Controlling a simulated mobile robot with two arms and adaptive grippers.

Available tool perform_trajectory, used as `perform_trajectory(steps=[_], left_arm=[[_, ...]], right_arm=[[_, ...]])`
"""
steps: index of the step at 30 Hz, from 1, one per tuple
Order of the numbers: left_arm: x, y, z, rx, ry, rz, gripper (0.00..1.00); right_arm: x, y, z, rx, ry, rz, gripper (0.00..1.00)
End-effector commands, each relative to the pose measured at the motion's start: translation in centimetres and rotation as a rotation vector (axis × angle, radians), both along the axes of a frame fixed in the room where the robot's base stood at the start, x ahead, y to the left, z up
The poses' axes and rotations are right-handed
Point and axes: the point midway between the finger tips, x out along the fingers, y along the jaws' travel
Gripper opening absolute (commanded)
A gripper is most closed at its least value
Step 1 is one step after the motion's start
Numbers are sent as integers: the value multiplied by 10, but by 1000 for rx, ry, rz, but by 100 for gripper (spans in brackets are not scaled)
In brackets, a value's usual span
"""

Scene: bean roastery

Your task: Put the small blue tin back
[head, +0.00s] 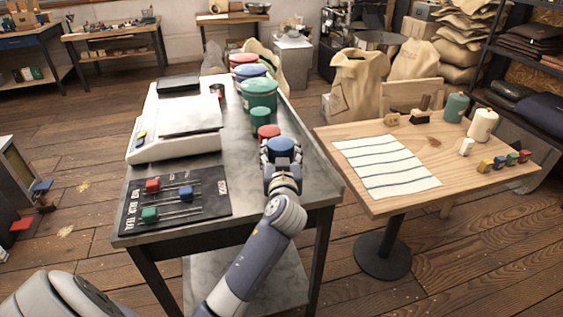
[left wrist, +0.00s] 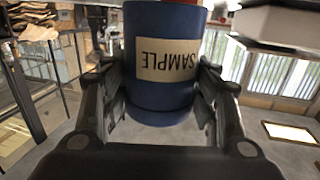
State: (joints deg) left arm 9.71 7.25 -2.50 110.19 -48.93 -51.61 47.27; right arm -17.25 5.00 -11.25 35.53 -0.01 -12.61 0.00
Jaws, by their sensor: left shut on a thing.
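The small blue tin (head: 281,146) is at the near right of the grey metal table, in front of a small red tin (head: 268,132) and a small green tin (head: 260,116). My left gripper (head: 281,160) is shut on it from the near side. In the left wrist view, the blue tin (left wrist: 160,104) sits between the two fingers, with a tan SAMPLE label that reads upside down. I cannot tell whether its base touches the tabletop. My right gripper is not in view.
Large green (head: 258,95), blue (head: 251,75) and red (head: 243,60) tins stand farther back in a row. A white scale (head: 178,135) and a black board (head: 172,203) with coloured sliders fill the left side. A wooden table (head: 390,200) with a striped cloth stands right.

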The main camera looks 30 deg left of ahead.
Motion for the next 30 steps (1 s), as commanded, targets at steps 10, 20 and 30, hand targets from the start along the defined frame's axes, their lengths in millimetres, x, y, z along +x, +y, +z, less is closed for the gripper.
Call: perform_trajectory(steps=[10, 20, 30], left_arm=[[2, -2, -34, 3, 1, -1, 26], [2, -2, -37, 1, -1, -1, 26], [2, -2, -38, 0, 1, 0, 75]], right_arm=[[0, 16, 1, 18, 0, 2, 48], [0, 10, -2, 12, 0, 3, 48], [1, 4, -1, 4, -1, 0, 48]])
